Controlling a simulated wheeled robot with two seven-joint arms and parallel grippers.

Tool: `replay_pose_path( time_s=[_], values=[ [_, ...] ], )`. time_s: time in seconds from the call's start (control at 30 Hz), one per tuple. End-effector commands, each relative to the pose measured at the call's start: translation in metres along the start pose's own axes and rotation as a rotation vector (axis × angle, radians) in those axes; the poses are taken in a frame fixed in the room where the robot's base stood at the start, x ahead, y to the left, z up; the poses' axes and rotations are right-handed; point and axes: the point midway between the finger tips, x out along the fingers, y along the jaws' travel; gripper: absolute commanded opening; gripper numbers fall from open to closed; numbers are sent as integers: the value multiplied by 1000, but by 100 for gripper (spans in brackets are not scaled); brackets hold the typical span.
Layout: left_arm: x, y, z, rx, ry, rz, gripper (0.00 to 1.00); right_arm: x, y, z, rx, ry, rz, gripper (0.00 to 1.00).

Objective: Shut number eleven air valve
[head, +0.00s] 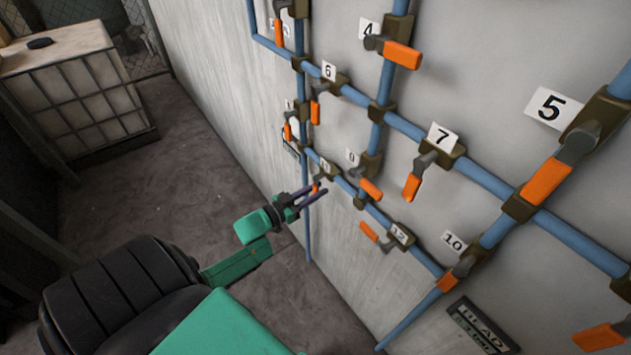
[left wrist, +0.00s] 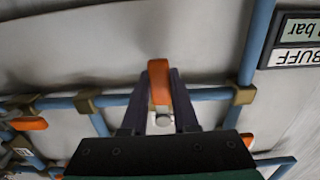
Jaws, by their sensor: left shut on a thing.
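The number eleven valve sits on the lower slanting blue pipe; its small tag (head: 325,165) is hard to read. Its orange handle (head: 316,187) hangs below the valve body, partly hidden by my fingers. My left gripper (head: 320,189) is shut on this handle. In the left wrist view the orange handle (left wrist: 159,82) is between the two dark fingers of my left gripper (left wrist: 160,76), with a grey metal knob at its near end. There the handle lies across the blue pipe behind it. My right gripper is not in view.
Valve nine's orange handle (head: 371,188) and valve twelve's (head: 369,231) are close to the right of my gripper. Valve six's handle (head: 315,112) hangs above. A caged white tank (head: 75,95) stands at the far left. The floor (head: 205,150) left of the wall is clear.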

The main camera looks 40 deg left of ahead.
Motion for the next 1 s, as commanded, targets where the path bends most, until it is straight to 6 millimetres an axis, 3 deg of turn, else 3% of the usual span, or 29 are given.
replay_pose_path(
  time_s=[0.17,0.2,0.27,0.77,0.87,1.0],
  values=[
    [0,1,1,-6,-2,1,0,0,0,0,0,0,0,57],
    [0,1,1,-6,-1,1,39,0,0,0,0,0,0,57],
    [0,1,1,-5,-1,1,57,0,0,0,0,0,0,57],
    [-5,1,1,-2,-2,1,57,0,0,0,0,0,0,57],
    [-19,0,2,-2,-4,0,57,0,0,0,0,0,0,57],
    [-53,1,3,-3,-6,0,57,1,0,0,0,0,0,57]
  ],
)
